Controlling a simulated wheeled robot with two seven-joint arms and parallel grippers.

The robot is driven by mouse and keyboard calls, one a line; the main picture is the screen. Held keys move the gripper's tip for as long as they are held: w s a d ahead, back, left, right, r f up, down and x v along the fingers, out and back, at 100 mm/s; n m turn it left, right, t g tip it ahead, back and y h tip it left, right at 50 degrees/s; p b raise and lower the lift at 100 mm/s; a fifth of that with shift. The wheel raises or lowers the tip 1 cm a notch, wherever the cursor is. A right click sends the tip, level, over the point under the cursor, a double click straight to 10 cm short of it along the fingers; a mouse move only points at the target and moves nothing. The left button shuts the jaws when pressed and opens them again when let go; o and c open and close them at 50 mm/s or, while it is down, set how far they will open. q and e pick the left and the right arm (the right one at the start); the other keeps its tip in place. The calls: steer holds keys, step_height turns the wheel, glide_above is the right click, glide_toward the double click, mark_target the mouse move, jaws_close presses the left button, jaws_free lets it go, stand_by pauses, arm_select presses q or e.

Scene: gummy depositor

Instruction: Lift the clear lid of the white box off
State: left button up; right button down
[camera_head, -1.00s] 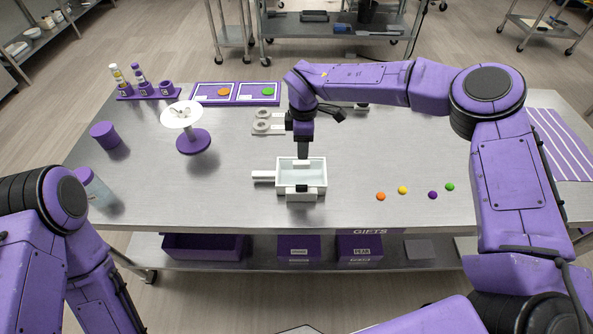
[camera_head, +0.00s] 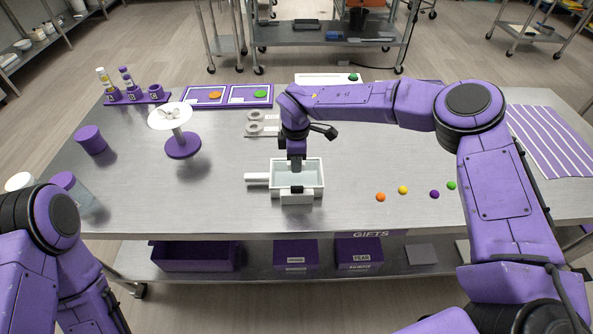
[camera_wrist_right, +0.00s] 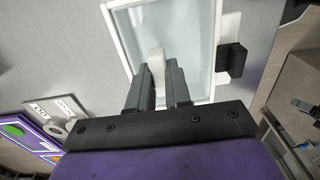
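The white box (camera_head: 275,190) stands near the table's front edge, with a handle on its left and a black part (camera_head: 297,189) on its front. Its clear lid (camera_wrist_right: 192,30) lies within the white rim in the right wrist view. A white knob (camera_wrist_right: 156,60) stands up from the lid. My right gripper (camera_head: 297,166) points down over the box. In the wrist view its fingers (camera_wrist_right: 160,80) sit on both sides of the knob with no clear gap, so it looks shut on it. My left gripper is out of view; only its arm shows.
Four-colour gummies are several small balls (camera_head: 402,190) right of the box. A cake-stand-like holder (camera_head: 183,145), a purple cylinder (camera_head: 90,139) and a jar (camera_head: 84,198) stand at left. Purple trays (camera_head: 228,95) lie behind. The table right of the box is mostly clear.

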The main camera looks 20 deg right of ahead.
steer(key=shift+r, duration=0.15)
steer(key=shift+r+p, duration=1.65)
steer(key=shift+r, duration=1.7)
steer(key=shift+f, duration=0.1)
